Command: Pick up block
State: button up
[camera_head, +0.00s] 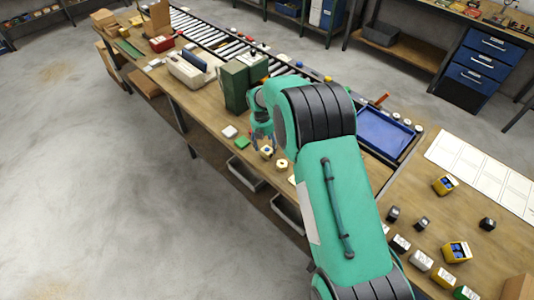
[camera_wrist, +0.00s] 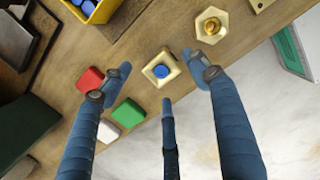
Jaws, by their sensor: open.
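A pale brass square block (camera_wrist: 161,70) with a blue round centre lies on the wooden bench in the wrist view. In the head view it appears small (camera_head: 266,152) near the bench's front edge. My gripper (camera_wrist: 162,80) has its blue fingers spread wide, with the block between and beyond their tips; I see nothing held. In the head view my gripper (camera_head: 262,139) is partly hidden by my arm. Red (camera_wrist: 90,80), green (camera_wrist: 128,112) and white (camera_wrist: 107,131) blocks lie at the left finger in the wrist view. Which block the task names cannot be told.
A brass hexagonal piece (camera_wrist: 211,25) lies close by at the upper right in the wrist view. A yellow bin (camera_wrist: 103,11) with blue pieces stands at the upper left. The dark green box (camera_head: 236,86) and blue tray (camera_head: 382,131) stand on the bench.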

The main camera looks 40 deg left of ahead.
aim_at(267, 150)
jog(key=shift+w+f, duration=0.15)
jog(key=shift+f, duration=2.4)
grip_shut()
